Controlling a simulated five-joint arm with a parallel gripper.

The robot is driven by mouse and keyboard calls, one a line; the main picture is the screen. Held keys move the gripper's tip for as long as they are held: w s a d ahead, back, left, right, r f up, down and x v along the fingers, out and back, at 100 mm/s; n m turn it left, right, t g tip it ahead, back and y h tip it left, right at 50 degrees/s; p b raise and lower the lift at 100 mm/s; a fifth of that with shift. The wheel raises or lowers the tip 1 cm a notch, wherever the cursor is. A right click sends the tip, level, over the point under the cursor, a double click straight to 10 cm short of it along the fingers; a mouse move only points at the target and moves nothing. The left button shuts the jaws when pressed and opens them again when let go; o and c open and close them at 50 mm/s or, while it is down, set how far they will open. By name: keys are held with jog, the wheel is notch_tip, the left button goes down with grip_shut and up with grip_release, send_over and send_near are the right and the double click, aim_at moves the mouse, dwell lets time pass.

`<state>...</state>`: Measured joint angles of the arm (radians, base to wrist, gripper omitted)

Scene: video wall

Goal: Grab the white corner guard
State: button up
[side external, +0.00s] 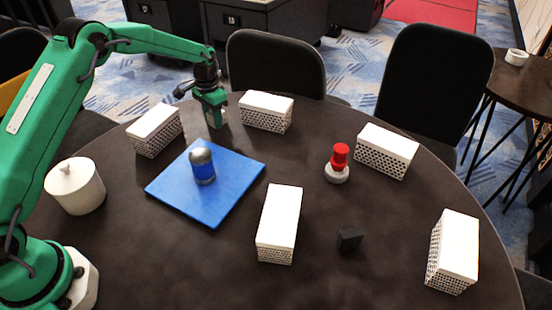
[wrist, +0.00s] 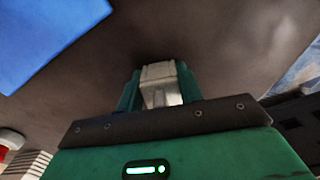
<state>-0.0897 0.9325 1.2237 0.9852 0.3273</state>
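My gripper (side external: 214,112) is low over the far left part of the dark round table, between two white perforated boxes. In the wrist view, the white corner guard (wrist: 160,84) is a pale, angular piece between the two green fingers of my gripper (wrist: 158,88). The fingers lie against both of its sides with no clear gap. Its lower part is hidden by the gripper body. In the side view the fingers mostly hide it, and I cannot tell whether it touches the table.
A blue square mat (side external: 235,195) holds a blue and grey capsule-shaped object (side external: 202,167). White boxes stand at left (side external: 155,130), behind (side external: 266,111) and front centre (side external: 278,222). A white lidded pot (side external: 75,187), red-and-white piece (side external: 338,163) and black block (side external: 349,240) are also on the table.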

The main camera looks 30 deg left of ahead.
dwell(0.3)
jog(key=shift+r, duration=0.8)
notch_tip(320, 180, up, 2)
jog(key=shift+r, duration=0.2)
jog(key=shift+s+d+r, duration=0.85)
jog(key=shift+d+r, duration=0.3)
jog(key=shift+d, duration=0.6)
jog(key=shift+s+d+r, duration=0.85)
jog(key=shift+d+r, duration=0.35)
jog(key=shift+d, duration=0.6)
jog(key=shift+s+d+r, duration=0.85)
jog(key=shift+d+r, duration=0.3)
jog(key=shift+d, duration=0.6)
